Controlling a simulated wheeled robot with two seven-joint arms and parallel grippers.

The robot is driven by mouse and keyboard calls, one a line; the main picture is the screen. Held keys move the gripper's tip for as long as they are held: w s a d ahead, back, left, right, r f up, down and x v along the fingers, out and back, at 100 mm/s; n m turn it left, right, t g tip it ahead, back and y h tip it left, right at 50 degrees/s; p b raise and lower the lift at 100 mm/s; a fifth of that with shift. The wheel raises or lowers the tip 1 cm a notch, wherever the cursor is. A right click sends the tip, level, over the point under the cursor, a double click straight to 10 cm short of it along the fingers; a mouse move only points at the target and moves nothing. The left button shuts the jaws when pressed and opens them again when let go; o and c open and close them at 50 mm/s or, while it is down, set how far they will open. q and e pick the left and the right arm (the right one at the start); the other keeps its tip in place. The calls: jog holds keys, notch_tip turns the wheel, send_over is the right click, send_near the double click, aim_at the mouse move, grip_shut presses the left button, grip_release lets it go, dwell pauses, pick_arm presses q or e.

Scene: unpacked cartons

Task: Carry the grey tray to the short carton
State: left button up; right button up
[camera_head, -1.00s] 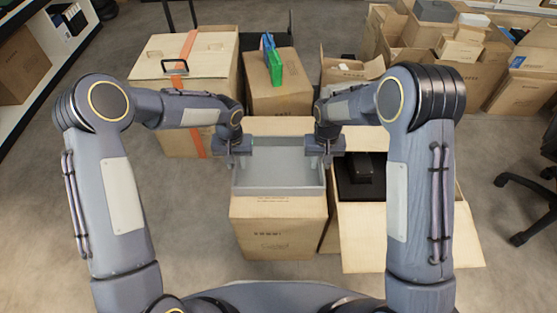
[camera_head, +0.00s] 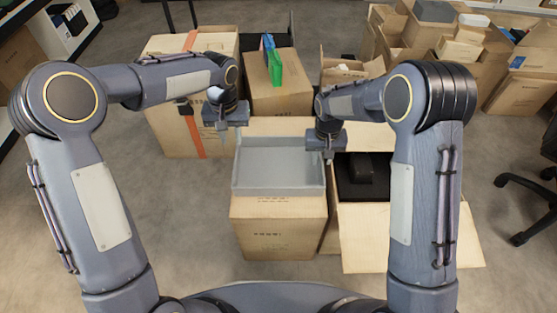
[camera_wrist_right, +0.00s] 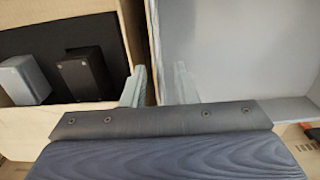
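The grey tray (camera_head: 278,178) sits level on top of a brown carton (camera_head: 278,228) in the middle of the head view. I cannot tell for sure that this is the short carton. My left gripper (camera_head: 222,132) is off the tray, above and beyond its left side, holding nothing that shows; its finger gap is not clear. My right gripper (camera_head: 328,156) is at the tray's right edge. In the right wrist view its fingers (camera_wrist_right: 160,86) stand apart, one on each side of the tray's wall, with the tray's floor (camera_wrist_right: 235,50) to the right.
An open carton (camera_head: 392,240) with dark contents (camera_head: 362,183) stands close to the right of the tray. A taped carton (camera_head: 190,60) and a carton with a green item (camera_head: 275,68) stand behind. Bare floor lies at the front left.

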notch_tip(320, 180, up, 10)
dwell(0.3)
jog(key=shift+f, duration=0.15)
